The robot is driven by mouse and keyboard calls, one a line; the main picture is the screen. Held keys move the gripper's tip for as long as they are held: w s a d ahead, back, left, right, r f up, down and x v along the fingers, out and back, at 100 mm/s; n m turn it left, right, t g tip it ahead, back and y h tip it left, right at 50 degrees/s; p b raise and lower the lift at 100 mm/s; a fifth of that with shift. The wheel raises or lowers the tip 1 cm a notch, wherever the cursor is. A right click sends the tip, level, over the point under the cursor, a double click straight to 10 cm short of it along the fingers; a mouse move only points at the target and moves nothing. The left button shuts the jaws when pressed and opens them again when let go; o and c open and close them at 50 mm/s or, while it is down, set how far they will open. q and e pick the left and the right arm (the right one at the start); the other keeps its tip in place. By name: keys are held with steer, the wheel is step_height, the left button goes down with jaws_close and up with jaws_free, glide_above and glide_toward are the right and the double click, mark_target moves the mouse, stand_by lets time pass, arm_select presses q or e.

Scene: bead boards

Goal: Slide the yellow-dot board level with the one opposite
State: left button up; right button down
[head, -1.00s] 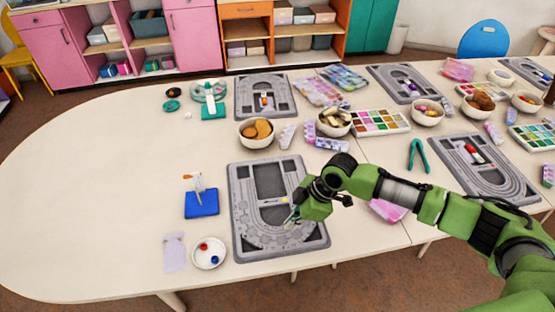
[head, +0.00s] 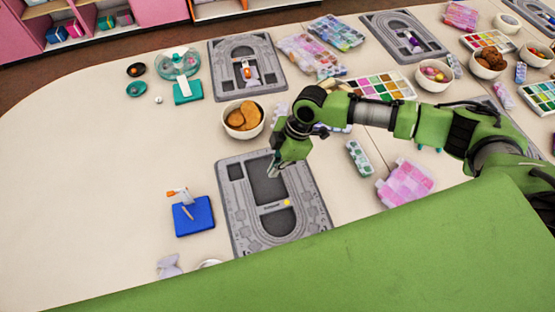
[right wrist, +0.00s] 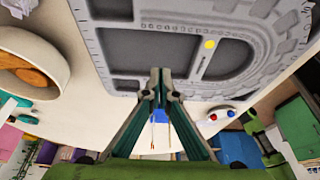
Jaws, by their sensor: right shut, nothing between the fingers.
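The yellow-dot board, a grey bead board (head: 240,225), lies flat on the near part of the table, its yellow dot (head: 287,203) right of centre. The opposite board (head: 218,80), also grey, lies farther back with a small orange-and-white item on it. My right gripper (head: 272,173) is shut and empty over the dark recess in the far part of the near board. In the right wrist view its fingertips (right wrist: 160,78) overlap the yellow-dot board (right wrist: 175,12); I cannot tell whether they touch it. My left gripper is not in view.
A bowl of orange-brown pieces (head: 243,119) stands between the two boards. A blue block (head: 194,217) sits left of the near board. A pink patterned pack (head: 405,186) lies to the right. The table's left side is clear. My green body covers the bottom.

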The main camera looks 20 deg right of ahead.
mark_target(299, 174)
steer(key=p+x, duration=0.1)
steer(key=x, duration=0.5)
steer(key=shift+r, duration=0.1)
steer(key=d+p, duration=0.1)
steer(key=d, duration=0.2)
steer(key=shift+w+d, duration=0.15)
steer(key=shift+d+p, duration=0.3)
steer(key=shift+d, duration=0.1)
steer(key=shift+a, duration=0.1)
steer(key=d, duration=0.2)
steer(key=d+b, duration=0.1)
steer(key=d, duration=0.1)
steer(key=d+b, duration=0.1)
steer(key=d, duration=0.1)
steer(key=shift+d+f, duration=0.25)
steer(key=shift+d, duration=0.3)
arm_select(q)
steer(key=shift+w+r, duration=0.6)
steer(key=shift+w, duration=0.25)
arm_select(e)
steer(key=shift+r, duration=0.1)
steer(key=shift+a, duration=0.2)
